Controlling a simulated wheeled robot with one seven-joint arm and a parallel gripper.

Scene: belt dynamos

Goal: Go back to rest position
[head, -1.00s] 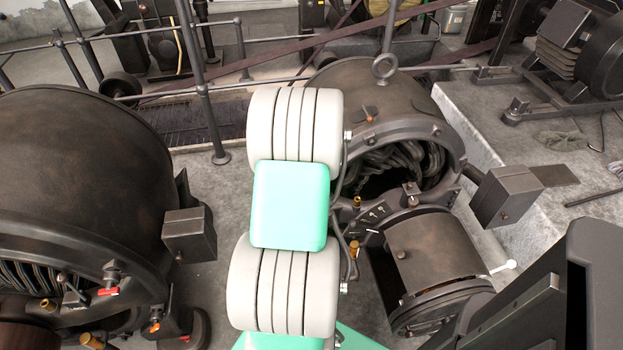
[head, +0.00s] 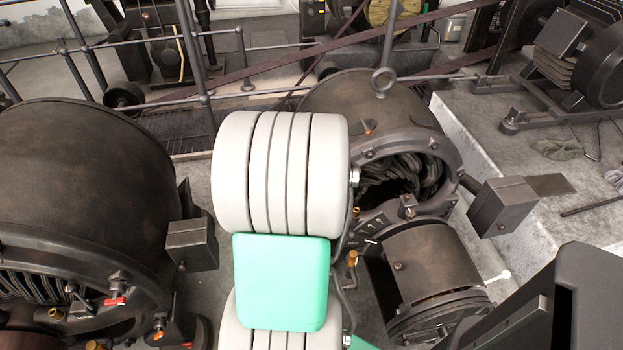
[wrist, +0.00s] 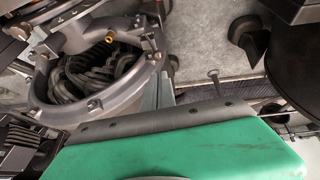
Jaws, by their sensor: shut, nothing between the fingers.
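My gripper (wrist: 163,88) shows in the wrist view as two thin grey fingers close together, in front of the green wrist casing. It is shut and empty. It points toward the floor beside an open dynamo housing (wrist: 97,70) with dark coils inside. In the head view my white and green arm rises through the middle and covers part of the scene; my gripper is hidden there. The open dynamo (head: 370,105) stands behind and to the right of my arm.
A large dark dynamo (head: 80,170) stands at the left of the head view. A drum-shaped part (head: 432,260) lies below the open dynamo. Metal railings (head: 195,70) and belts cross the back. A stone plinth (head: 470,130) is at the right. Some floor between the dynamos is bare.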

